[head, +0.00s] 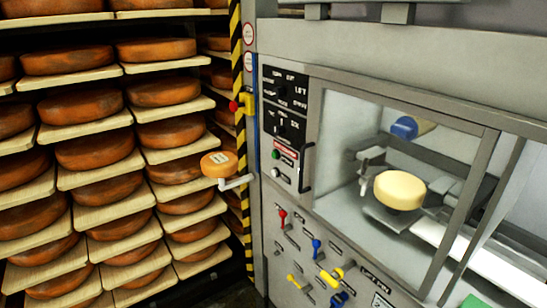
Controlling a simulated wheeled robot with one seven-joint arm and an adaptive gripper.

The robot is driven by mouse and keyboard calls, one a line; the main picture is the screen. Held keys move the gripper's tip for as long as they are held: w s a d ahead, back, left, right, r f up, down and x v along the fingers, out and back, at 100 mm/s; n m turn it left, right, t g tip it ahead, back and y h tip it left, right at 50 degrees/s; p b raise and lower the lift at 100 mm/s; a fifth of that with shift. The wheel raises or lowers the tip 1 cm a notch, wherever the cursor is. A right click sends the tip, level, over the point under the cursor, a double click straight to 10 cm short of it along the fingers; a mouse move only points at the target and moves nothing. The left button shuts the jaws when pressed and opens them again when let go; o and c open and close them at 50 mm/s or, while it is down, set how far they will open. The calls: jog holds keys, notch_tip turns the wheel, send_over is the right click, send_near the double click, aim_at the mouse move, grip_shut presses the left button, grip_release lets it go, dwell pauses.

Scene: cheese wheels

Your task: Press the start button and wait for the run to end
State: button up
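The control panel (286,128) is a dark upright plate on the grey machine, left of its window. Low on the panel, a small green button (275,154) sits above a small white button (275,172). The labels are too small to read, so I cannot tell for sure which is the start button. Two dark knobs show higher on the panel. Behind the window, a pale yellow cheese wheel (399,190) rests on a holder. My gripper is not in view.
A red button on a yellow box (246,104) juts out beside the striped post. A small labelled brown wheel (218,164) sticks out on a pale bracket left of the panel. Coloured levers (317,248) are below. Shelves of brown cheese wheels (93,151) fill the left.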

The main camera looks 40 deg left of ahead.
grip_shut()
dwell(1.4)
